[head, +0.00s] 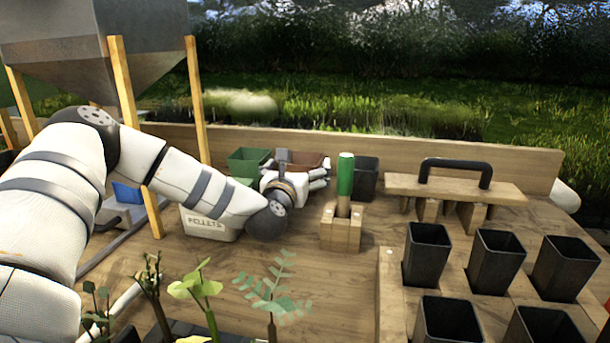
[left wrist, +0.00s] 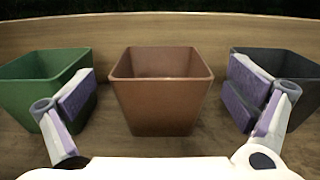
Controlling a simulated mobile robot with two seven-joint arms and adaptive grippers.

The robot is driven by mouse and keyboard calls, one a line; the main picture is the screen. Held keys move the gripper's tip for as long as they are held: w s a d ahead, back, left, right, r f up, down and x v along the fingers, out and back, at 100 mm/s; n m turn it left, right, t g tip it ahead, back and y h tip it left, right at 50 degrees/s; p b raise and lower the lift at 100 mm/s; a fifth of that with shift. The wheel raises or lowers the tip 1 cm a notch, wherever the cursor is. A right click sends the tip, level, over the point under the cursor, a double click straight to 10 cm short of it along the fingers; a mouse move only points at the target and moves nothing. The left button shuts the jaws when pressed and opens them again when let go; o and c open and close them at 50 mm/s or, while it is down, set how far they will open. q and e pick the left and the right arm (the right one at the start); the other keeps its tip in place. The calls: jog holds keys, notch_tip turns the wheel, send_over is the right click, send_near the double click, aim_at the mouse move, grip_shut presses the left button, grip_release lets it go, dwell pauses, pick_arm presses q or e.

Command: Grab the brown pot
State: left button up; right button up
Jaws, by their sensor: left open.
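The brown pot (left wrist: 160,92) stands upright in the middle of the left wrist view, between a green pot and a black pot. In the head view the brown pot (head: 304,160) is mostly hidden behind my left gripper (head: 322,178). In the left wrist view my left gripper (left wrist: 170,103) is open, with one finger on each side of the brown pot and clear gaps between. The fingers overlap the green and black pots in the picture; I cannot tell if they touch them. My right gripper is not in view.
The green pot (left wrist: 42,82) and the black pot (left wrist: 290,90) flank the brown pot. A wooden back board (left wrist: 120,30) rises behind. A green-handled tool (head: 345,176) stands in a wooden block (head: 341,236). A white pellets tub (head: 207,226) sits under my left arm. Seedlings stand in front.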

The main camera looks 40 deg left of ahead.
aim_at(306, 153)
pick_arm(q)
jog(key=x, duration=0.4)
jog(key=shift+w, duration=0.15)
jog(key=c, duration=1.1)
jog(key=shift+r, duration=0.2)
jog(key=shift+c, duration=0.2)
